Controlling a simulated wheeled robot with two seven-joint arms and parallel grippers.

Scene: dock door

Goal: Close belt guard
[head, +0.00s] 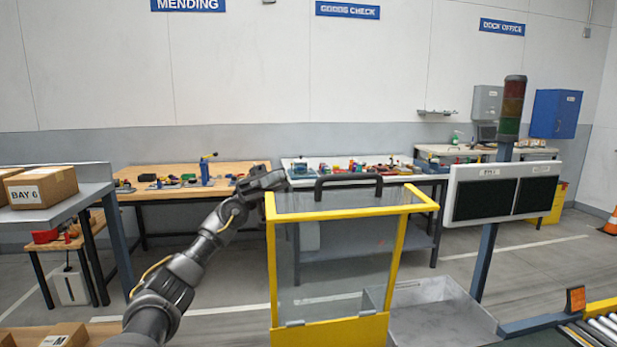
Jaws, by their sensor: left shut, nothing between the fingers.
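The belt guard (400,250) is a yellow frame around a clear panel, standing upright in the head view's centre, with a yellow lower part (330,332). A black bar handle (348,180) runs along its top edge. My left arm comes up from the lower left. Its left gripper (284,178) is shut and empty at the guard's upper left corner, left of the handle. I cannot tell whether it touches the frame. My right gripper is not in view.
A grey tray (440,318) and a roller conveyor (598,328) lie right of the guard. A post with a signal light (512,105) and dark display panel (504,193) rises behind. Workbenches (150,194) stand at the back. A shelf with boxes (40,187) is left.

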